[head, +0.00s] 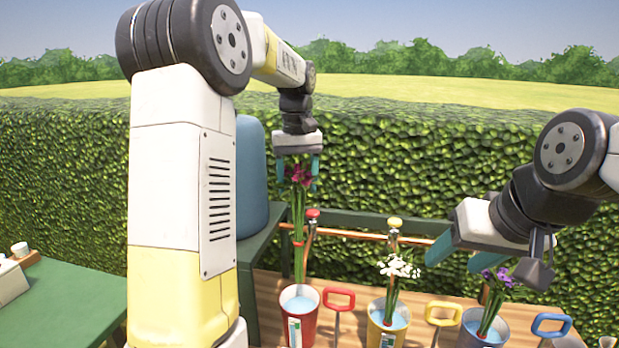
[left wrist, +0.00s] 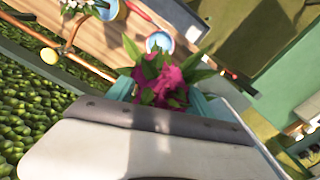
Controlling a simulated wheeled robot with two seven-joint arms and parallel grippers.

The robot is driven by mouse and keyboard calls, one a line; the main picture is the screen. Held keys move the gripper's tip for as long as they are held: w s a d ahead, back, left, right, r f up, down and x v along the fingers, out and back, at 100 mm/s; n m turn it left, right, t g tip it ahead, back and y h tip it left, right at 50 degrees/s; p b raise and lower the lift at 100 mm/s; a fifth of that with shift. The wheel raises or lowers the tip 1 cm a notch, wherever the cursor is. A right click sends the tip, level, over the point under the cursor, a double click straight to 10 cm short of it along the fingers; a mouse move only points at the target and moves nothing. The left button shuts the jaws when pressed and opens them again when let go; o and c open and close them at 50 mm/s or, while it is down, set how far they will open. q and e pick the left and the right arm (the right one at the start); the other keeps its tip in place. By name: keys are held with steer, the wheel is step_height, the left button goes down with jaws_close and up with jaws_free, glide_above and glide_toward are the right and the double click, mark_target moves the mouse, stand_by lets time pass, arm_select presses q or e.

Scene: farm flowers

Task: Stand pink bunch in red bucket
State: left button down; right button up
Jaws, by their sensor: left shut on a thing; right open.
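My left gripper (head: 299,172) is shut on the pink bunch (head: 299,205), magenta flowers on long green stems, and holds it upright. The stems hang down over the red bucket (head: 311,322), which holds water. Their lower end shows near the bucket's back rim; I cannot tell whether it is inside. In the left wrist view, the pink flowers (left wrist: 160,85) show between the fingers, with the bucket's water (left wrist: 160,42) beyond them. My right gripper (head: 487,262) is open, above and around the purple bunch's flowers as seen from the head.
White flowers (head: 398,267) stand in the yellow bucket (head: 387,332). Purple flowers (head: 493,280) stand in another bucket (head: 480,338) at right. Red (head: 338,297), yellow (head: 443,311) and blue (head: 551,324) handles rise between buckets. A pipe with taps (head: 350,234) runs behind. A green table (head: 65,305) is at left.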

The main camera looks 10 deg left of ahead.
arm_select(q)
steer(key=shift+f, duration=10.5)
steer(key=shift+c, duration=1.6)
jaws_free()
step_height(320, 180, up, 8)
steer(key=shift+f, duration=0.15)
steer(key=s+r+m+t+h, duration=0.1)
steer(key=s+r+m+t, duration=0.15)
steer(key=s+r, duration=0.75)
steer(key=s+d+r+m+t, duration=0.1)
steer(key=s+t, duration=0.1)
steer(key=s, duration=0.5)
steer(key=s+d+r+m+t+h, duration=0.1)
steer(key=s+r, duration=0.1)
steer(key=s, duration=0.5)
steer(key=shift+s+t, duration=0.15)
steer(key=shift+t, duration=0.2)
